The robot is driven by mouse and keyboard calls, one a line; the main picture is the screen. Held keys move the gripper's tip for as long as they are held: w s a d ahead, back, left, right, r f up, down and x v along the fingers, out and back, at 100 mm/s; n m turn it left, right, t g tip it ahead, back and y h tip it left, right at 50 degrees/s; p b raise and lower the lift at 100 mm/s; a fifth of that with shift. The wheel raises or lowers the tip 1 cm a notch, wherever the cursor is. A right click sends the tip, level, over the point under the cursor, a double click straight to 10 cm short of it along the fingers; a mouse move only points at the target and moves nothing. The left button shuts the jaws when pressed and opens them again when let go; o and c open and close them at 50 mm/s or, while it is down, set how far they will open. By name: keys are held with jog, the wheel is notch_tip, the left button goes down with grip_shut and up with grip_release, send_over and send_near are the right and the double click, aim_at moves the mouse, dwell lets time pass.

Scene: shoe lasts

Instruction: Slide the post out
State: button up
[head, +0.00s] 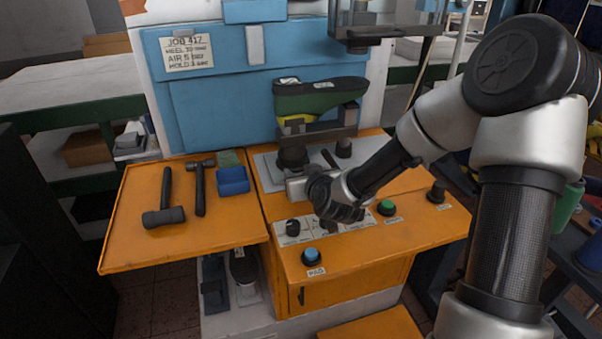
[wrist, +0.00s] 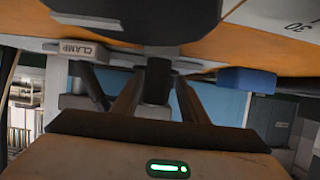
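A green and dark shoe last (head: 320,98) is mounted upside down on the machine. Below it, a dark thick support (head: 292,157) and a smaller dark knob (head: 344,148) stand on a grey plate (head: 268,172); I cannot tell which part is the post. My gripper (head: 298,188) reaches leftward, low over the front of this plate, just in front of the dark support. In the wrist view, a dark upright cylinder (wrist: 157,82) stands between dark finger-like bars. I cannot tell whether they touch it. A block marked CLAMP (wrist: 80,49) is at the upper left there.
The orange console (head: 370,245) bears a blue PAD button (head: 311,256), a green button (head: 386,207) and black knobs. The orange side table (head: 125,240) holds two hammers (head: 165,200) and a blue tray (head: 233,180). A blue cabinet (head: 215,110) stands behind.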

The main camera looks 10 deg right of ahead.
jog(key=p+v, duration=0.3)
jog(key=v, duration=0.6)
jog(key=shift+s+d+r, duration=0.1)
jog(key=shift+r, duration=0.1)
jog(key=shift+s+r+p, duration=0.1)
jog(key=shift+r+p, duration=0.2)
jog(key=shift+p, duration=0.95)
jog(key=shift+s+p, duration=0.1)
jog(key=shift+p, duration=0.55)
jog(key=p+v, duration=0.7)
jog(key=p, duration=0.9)
jog(key=shift+s+f, duration=0.25)
jog(key=shift+s, duration=0.1)
